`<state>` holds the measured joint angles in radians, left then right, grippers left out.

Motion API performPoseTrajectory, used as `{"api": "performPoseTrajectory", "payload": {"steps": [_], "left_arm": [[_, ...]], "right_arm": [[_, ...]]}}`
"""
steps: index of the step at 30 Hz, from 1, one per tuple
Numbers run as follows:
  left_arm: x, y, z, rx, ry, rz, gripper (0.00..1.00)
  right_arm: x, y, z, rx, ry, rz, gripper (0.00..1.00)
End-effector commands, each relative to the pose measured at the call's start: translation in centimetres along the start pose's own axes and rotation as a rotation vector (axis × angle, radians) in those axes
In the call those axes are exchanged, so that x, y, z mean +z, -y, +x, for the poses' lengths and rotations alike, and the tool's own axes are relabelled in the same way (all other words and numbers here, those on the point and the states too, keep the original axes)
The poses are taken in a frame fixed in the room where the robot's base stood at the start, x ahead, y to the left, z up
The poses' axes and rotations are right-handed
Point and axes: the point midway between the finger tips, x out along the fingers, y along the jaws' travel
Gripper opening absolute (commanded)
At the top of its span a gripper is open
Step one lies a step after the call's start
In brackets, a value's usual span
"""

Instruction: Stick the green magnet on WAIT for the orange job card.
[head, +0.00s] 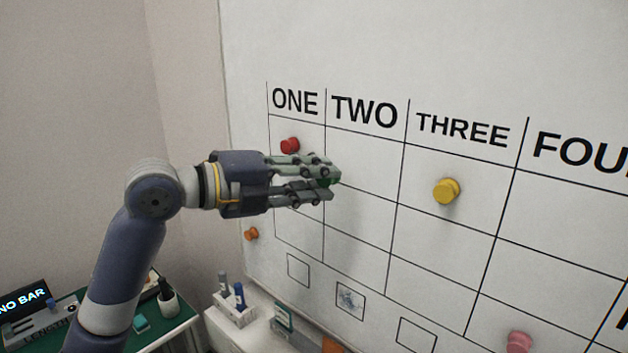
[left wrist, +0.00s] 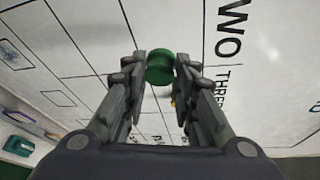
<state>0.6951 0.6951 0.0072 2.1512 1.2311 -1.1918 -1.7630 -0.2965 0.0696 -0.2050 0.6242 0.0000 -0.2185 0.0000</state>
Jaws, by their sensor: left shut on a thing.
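My left gripper (head: 334,182) is shut on the green magnet (left wrist: 160,68), whose edge also shows between the fingertips in the head view (head: 329,182). The fingers reach toward the whiteboard (head: 365,40) at the TWO column (head: 364,113). I cannot tell whether the magnet touches the board. No WAIT label is readable in either view. A small orange patch (head: 331,345) at the bottom of the head view may be a card, but it is cut off. My right gripper is not in view.
The board carries a red magnet (head: 290,146) under ONE, a yellow magnet (head: 446,191) under THREE, a pink magnet (head: 519,342) lower right and an orange magnet (head: 251,234) by the left edge. A marker holder (head: 233,311) and a green-topped table (head: 168,326) are below left.

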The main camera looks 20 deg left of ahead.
Motion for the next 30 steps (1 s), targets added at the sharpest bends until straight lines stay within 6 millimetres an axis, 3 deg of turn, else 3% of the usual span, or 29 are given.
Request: {"api": "performPoseTrajectory", "payload": {"steps": [15,30], "left_arm": [[1.3,0.4,3.5,-0.001,-0.001,0.000,0.03],[2.4,0.6,6.3,-0.001,0.000,0.002,0.03]], "right_arm": [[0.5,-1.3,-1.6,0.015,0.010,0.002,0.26],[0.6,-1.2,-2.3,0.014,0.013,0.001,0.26]]}}
